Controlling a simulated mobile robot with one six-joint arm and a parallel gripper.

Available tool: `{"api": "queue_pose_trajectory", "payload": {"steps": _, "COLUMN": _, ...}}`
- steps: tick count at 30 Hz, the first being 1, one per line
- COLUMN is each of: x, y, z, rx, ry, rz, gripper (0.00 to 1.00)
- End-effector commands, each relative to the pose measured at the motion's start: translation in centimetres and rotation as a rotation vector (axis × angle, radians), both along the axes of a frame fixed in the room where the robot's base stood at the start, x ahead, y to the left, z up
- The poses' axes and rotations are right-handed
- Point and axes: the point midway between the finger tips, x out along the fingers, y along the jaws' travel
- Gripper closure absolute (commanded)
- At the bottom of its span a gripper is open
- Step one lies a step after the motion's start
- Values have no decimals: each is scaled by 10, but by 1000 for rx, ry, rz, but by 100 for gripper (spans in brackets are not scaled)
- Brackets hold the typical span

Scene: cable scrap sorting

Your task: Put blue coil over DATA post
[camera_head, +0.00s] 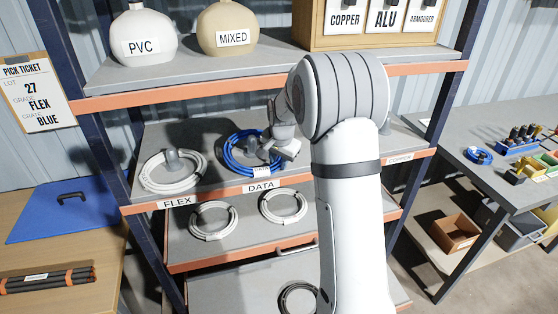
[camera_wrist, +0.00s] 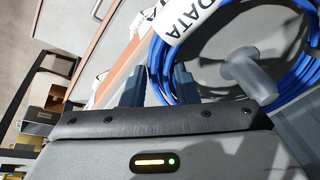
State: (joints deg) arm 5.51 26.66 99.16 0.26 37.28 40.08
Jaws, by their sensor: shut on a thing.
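The blue coil (camera_head: 232,158) lies on the middle shelf behind the DATA edge label (camera_head: 262,187). It carries a white tag, which reads DATA in the wrist view. My gripper (camera_head: 283,151) is at the coil's right side, and my arm hides part of that area. In the wrist view my gripper (camera_wrist: 158,88) has its two fingers shut on the blue coil's (camera_wrist: 165,60) near strand. The grey post (camera_wrist: 248,72) appears inside the ring in that view, with blue strands around it. How low the coil sits on the post is not clear.
A white coil (camera_head: 150,183) surrounds the FLEX post (camera_head: 176,160) to the left. White coils lie on the shelf below. PVC (camera_head: 147,30) and MIXED (camera_head: 228,27) containers stand on the shelf above. A workbench (camera_head: 500,190) stands at right.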

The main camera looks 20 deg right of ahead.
Motion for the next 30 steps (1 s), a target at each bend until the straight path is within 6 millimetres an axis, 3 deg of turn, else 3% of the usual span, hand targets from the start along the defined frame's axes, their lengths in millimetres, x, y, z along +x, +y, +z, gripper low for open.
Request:
{"api": "queue_pose_trajectory", "payload": {"steps": 6, "x": 0, "y": 0, "z": 0, "rx": 0, "ry": 0, "rz": -1, "gripper": 100}}
{"api": "queue_pose_trajectory", "payload": {"steps": 7, "x": 0, "y": 0, "z": 0, "rx": 0, "ry": 0, "rz": -1, "gripper": 71}}
{"api": "queue_pose_trajectory", "payload": {"steps": 15, "x": 0, "y": -1, "z": 0, "rx": 0, "ry": 0, "rz": -1, "gripper": 49}}
{"api": "queue_pose_trajectory", "payload": {"steps": 30, "x": 0, "y": -1, "z": 0, "rx": 0, "ry": 1, "rz": -1, "gripper": 48}}
